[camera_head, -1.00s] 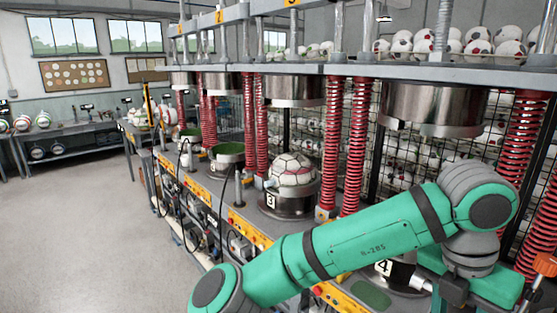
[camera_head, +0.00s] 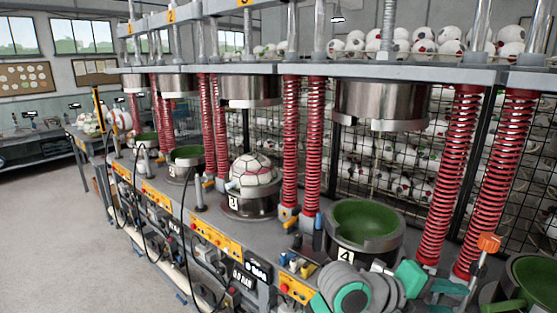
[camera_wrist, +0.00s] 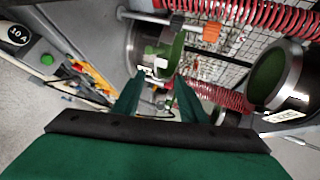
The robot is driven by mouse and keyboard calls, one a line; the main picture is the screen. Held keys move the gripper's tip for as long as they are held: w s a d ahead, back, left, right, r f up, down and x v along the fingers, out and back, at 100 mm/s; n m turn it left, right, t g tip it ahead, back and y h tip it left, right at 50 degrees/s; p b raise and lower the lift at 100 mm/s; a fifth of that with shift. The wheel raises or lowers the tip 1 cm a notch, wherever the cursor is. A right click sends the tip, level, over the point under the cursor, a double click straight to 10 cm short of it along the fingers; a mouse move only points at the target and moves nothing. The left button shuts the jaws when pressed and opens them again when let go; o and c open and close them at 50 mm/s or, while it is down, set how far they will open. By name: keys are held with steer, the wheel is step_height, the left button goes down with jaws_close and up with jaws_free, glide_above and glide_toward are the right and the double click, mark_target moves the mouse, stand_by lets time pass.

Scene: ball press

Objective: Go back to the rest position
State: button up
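My arm (camera_head: 360,290) shows folded low at the bottom right of the head view, in front of station 4 of the press. My gripper (camera_wrist: 160,80) shows in the wrist view. Its two dark green fingers are apart with nothing between them, so it is open and empty. A white ball with reddish seams (camera_head: 253,175) sits in the number 3 mould (camera_head: 250,208).
Steel upper cylinders (camera_head: 383,103) hang over the moulds between red springs (camera_head: 458,175). An orange-topped lever (camera_head: 488,243) and another green-lined mould (camera_head: 530,280) stand at the right. A ball rack (camera_head: 400,165) is behind. The floor (camera_head: 50,235) at left is clear.

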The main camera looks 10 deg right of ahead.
steer(key=w+a+f+n+t+h, duration=0.1)
steer(key=w+a+f+n+t, duration=0.3)
steer(key=n, duration=0.4)
steer(key=w+a+f+n+t+h, duration=0.1)
steer(key=w+a+f+n+t, duration=0.1)
steer(key=f+n+t, duration=0.4)
steer(key=s+a+f+n+t+y, duration=0.4)
steer(key=a+f+n+t+y, duration=0.25)
steer(key=a+f+n, duration=0.7)
steer(key=s+a+f+n+y, duration=0.7)
steer(key=s+a, duration=0.5)
steer(key=a, duration=0.1)
steer(key=s+a+y, duration=0.1)
steer(key=s+a, duration=0.3)
steer(key=s, duration=0.3)
steer(key=s+a+r+n+y, duration=0.1)
steer(key=s+a, duration=0.4)
steer(key=s, duration=0.3)
steer(key=shift+r+g, duration=0.25)
steer(key=shift+g, duration=0.1)
steer(key=shift+y, duration=0.25)
